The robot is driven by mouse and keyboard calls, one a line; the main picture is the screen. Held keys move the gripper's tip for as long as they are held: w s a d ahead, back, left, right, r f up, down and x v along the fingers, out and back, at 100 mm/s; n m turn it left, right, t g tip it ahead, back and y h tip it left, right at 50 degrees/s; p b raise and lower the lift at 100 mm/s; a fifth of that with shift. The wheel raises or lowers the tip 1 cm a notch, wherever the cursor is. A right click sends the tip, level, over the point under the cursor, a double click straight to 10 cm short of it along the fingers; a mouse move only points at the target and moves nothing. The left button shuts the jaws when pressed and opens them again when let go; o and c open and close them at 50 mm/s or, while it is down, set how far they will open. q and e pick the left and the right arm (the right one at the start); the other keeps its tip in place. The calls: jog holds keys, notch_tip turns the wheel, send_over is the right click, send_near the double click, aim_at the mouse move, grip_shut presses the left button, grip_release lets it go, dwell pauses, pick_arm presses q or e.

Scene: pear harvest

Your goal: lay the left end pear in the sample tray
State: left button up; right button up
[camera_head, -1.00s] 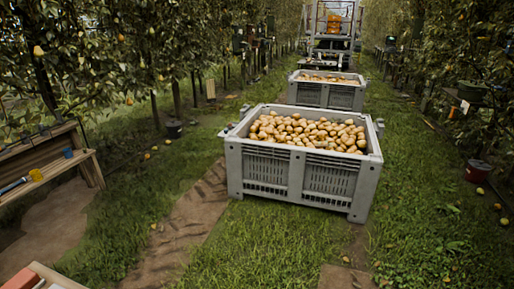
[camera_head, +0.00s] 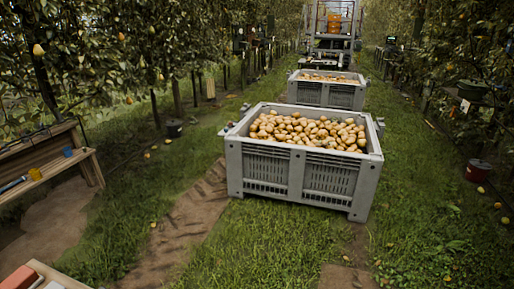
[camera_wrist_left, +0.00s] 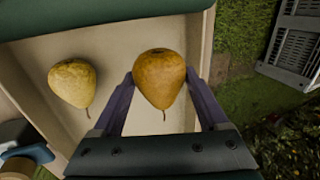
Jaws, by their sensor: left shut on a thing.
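A brown-gold pear (camera_wrist_left: 160,75) sits between the fingers of my left gripper (camera_wrist_left: 160,80) in the left wrist view, stem toward the wrist. The gripper is shut on it. A paler yellow pear (camera_wrist_left: 73,82) lies to its left on a cream surface (camera_wrist_left: 112,55) with a dark green edge. I cannot tell whether the held pear touches that surface, or whether this is the sample tray. Neither gripper shows in the head view.
A grey bin (camera_head: 300,185) full of pears stands on the grass, with a second bin (camera_head: 326,92) behind. A wooden bench (camera_head: 88,165) with a blue cup (camera_head: 68,152) and a yellow cup (camera_head: 35,174) is at left. Grass in front is clear.

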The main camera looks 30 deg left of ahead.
pick_arm(q)
jog(key=shift+f+b, duration=2.2)
jog(key=shift+f, duration=0.1)
dwell(0.7)
jog(key=o, duration=1.4)
